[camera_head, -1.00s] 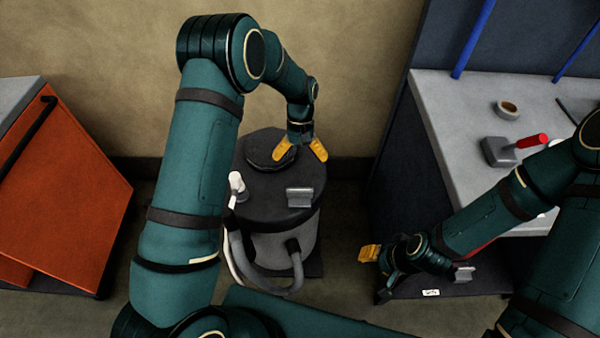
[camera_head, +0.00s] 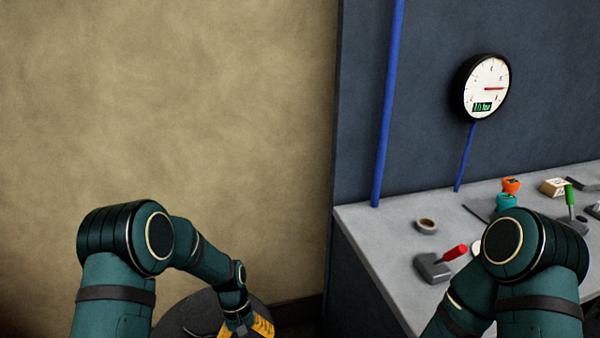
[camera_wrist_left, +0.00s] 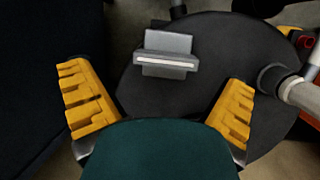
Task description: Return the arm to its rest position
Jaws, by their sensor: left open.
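My left arm comes in at the lower left of the head view and bends down. Its yellow-fingered left gripper (camera_head: 247,330) is partly cut off by the bottom edge, over the round dark lid of a canister (camera_head: 262,312). In the left wrist view my left gripper (camera_wrist_left: 165,108) is open, its two yellow fingers wide apart with nothing between them. A grey metal bracket-like piece (camera_wrist_left: 168,52) lies on the dark lid (camera_wrist_left: 200,95) beyond the fingers. My right arm shows at the lower right of the head view. Its gripper is outside the picture.
A round gauge (camera_head: 487,87) hangs on the dark wall. A hose (camera_wrist_left: 300,93) joins the lid at the right. The wall side at left is clear.

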